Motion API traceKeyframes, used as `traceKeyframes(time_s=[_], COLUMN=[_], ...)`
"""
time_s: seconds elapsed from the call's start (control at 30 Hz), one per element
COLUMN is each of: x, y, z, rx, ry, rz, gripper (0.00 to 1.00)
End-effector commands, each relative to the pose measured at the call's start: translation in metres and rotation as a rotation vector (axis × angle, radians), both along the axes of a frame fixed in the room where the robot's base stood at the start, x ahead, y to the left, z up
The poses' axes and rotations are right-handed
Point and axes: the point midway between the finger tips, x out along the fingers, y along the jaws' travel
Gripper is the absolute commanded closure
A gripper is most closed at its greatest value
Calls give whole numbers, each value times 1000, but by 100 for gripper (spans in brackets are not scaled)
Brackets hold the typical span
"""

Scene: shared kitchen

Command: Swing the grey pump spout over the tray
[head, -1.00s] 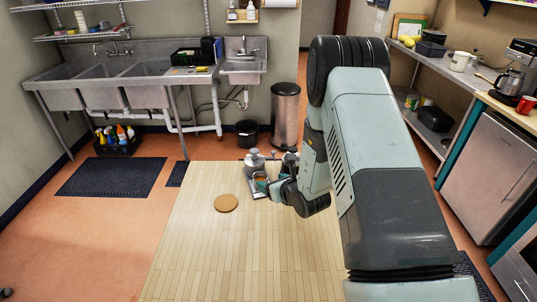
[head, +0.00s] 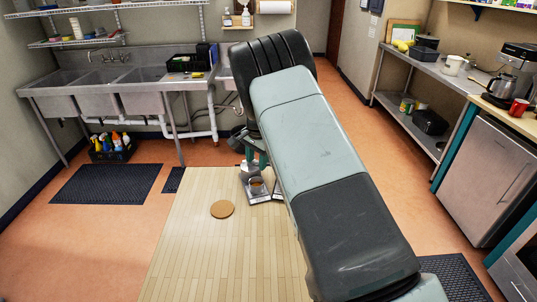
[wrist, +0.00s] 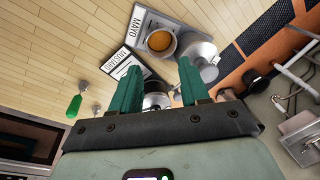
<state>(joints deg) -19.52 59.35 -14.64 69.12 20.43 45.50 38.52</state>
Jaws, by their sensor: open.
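In the wrist view a grey tray with a MAYO label (wrist: 170,14) carries a round cup of orange-brown contents (wrist: 160,41). A grey pump jar (wrist: 201,52) stands beside the cup, partly behind my right finger. A second tray section is labelled MUSTARD (wrist: 122,64), with a dark-and-silver round top (wrist: 157,97) near it, seen between my fingers. I cannot clearly make out which part is the spout. My gripper (wrist: 158,74) is open, its two green fingers apart with nothing visibly held. In the head view the tray (head: 264,197) shows on the wooden surface; my arm hides much around it.
A round brown disc (head: 222,209) lies on the wooden surface (head: 205,250) left of the tray. In the wrist view a green-handled item (wrist: 74,106) lies to the left. The wooden surface's left and front parts are clear. Sinks (head: 105,92) stand behind.

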Motion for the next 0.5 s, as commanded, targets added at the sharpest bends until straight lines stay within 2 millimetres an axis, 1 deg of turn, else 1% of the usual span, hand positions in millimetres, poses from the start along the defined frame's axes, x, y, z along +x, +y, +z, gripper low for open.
traceKeyframes(time_s=[0.03,0.1,0.2,0.27,0.37,0.43,0.5], x=[14,30,45,51,56,58,61], y=[-4,-11,-16,-18,-21,-23,-25], z=[13,28,45,51,51,45,34], rx=[-71,-160,-245,-275,-296,-297,-297], ry=[-50,-109,-167,-186,-200,-199,-198], rz=[46,93,138,153,164,163,163], gripper=[55,55,55,55,55,55,55])
